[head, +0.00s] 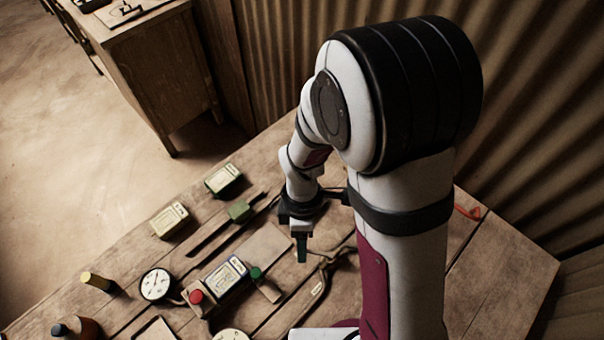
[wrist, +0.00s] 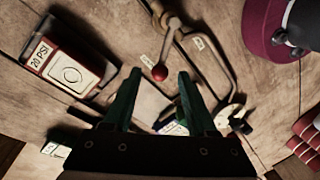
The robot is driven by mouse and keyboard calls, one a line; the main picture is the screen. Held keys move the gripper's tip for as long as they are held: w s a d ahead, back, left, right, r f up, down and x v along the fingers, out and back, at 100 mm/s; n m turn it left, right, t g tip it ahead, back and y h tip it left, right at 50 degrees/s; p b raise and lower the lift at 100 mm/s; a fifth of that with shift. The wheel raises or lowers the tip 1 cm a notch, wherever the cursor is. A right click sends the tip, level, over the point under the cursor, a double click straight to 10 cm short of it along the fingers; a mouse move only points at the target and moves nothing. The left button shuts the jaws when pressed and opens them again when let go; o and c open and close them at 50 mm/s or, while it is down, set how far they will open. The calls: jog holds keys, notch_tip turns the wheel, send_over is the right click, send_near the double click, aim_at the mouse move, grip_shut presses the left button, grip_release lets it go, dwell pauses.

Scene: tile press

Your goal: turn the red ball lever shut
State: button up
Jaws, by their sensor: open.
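The red ball lever shows in the wrist view, with its red ball (wrist: 160,72) at the end of a thin metal rod. The rod runs up to a pivot on a bent metal pipe (wrist: 212,62). My gripper (wrist: 159,75) is open, and its two green fingers appear on either side of the ball in the picture. I cannot tell whether they are level with it. In the head view my gripper (head: 301,250) points down over the wooden table, and I cannot make out the lever's ball there.
A box marked 20 PSI (wrist: 75,68) lies left of the fingers in the wrist view. In the head view a round dial gauge (head: 155,285), a red button (head: 196,297) and a green button (head: 256,272) are at lower left. A corrugated wall (head: 540,110) stands behind.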

jog(key=shift+s+f, duration=0.1)
jog(key=shift+f, duration=0.45)
grip_shut()
dwell(1.0)
